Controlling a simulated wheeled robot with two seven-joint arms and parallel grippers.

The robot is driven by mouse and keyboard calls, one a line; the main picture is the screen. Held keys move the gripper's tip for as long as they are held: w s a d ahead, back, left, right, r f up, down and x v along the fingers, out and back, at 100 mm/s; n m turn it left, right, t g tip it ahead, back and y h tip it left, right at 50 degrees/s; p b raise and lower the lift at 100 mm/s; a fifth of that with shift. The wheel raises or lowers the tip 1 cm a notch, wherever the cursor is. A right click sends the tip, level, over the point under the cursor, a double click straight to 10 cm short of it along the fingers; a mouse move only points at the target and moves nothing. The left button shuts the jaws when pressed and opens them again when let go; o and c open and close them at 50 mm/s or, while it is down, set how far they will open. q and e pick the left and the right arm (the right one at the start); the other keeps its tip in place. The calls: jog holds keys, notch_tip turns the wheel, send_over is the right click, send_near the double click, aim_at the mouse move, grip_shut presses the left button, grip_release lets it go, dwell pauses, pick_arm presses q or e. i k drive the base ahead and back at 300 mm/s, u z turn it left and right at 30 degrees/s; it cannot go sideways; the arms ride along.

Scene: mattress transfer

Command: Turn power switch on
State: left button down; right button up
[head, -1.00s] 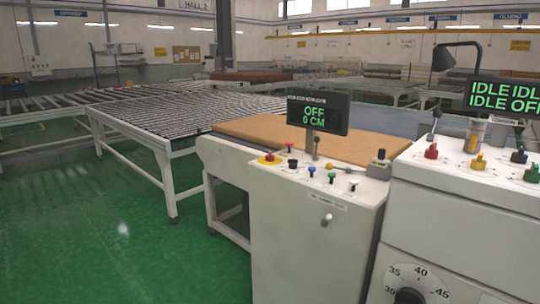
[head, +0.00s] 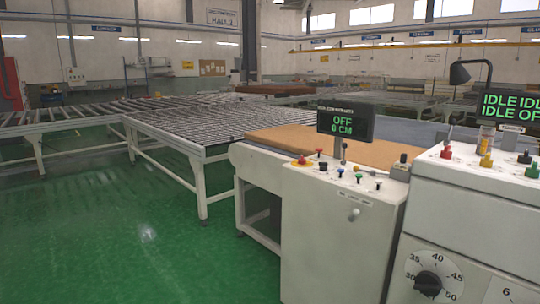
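A white control cabinet (head: 330,240) stands right of centre in the head view. Which control is the power switch I cannot tell. Neither of my grippers is in view.
A second white machine (head: 450,215) at the right has a large black dial (head: 428,284) and a display (head: 508,106) reading IDLE and OFF. A roller conveyor (head: 185,125) runs behind at the left. The green floor (head: 130,240) at the front left is clear.

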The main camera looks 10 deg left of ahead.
aim_at(302, 161)
jog(key=u, duration=1.15)
jog(key=i, duration=1.65)
jog(key=u, duration=0.35)
jog(key=i, duration=1.7)
jog(key=z, duration=0.95)
